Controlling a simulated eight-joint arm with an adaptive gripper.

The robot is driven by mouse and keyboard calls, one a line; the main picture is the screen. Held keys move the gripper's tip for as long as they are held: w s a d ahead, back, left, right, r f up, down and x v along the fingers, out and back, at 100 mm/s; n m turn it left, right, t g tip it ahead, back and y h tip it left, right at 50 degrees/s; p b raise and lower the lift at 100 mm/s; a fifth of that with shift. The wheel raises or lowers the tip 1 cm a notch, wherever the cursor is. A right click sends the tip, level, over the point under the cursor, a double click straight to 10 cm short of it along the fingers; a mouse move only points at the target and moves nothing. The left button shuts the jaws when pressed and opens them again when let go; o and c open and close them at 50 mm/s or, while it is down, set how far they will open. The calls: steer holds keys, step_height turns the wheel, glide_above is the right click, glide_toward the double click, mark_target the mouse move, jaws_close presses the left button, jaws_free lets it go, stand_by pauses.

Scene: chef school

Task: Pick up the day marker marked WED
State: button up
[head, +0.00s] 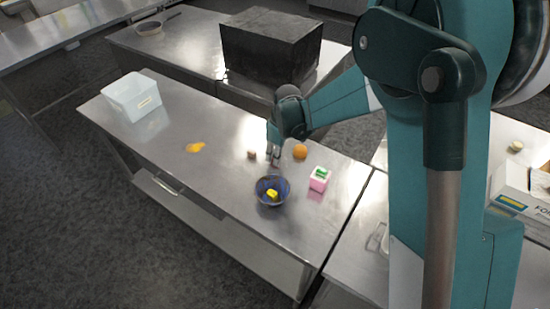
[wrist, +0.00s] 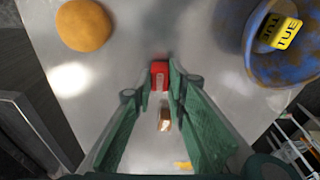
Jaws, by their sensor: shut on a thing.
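My gripper (head: 273,156) is over the steel table, and in the wrist view (wrist: 161,78) its two fingers are closed on a small red block (wrist: 160,74). The block has a pale mark on its face that I cannot read, so I cannot tell if it says WED. A yellow day marker reading TUE (wrist: 281,33) lies in the blue-brown bowl (wrist: 252,62). In the head view the bowl (head: 266,202) stands just in front of my gripper, with the yellow marker (head: 272,195) inside.
An orange (head: 300,151) lies close to my gripper, right of it in the head view. A small brownish object (head: 251,154) lies left of it. A pink-and-white box with a green top (head: 319,179) stands at right.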

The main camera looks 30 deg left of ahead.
step_height(320, 180, up, 10)
steer(key=shift+f, duration=0.2)
stand_by(0.4)
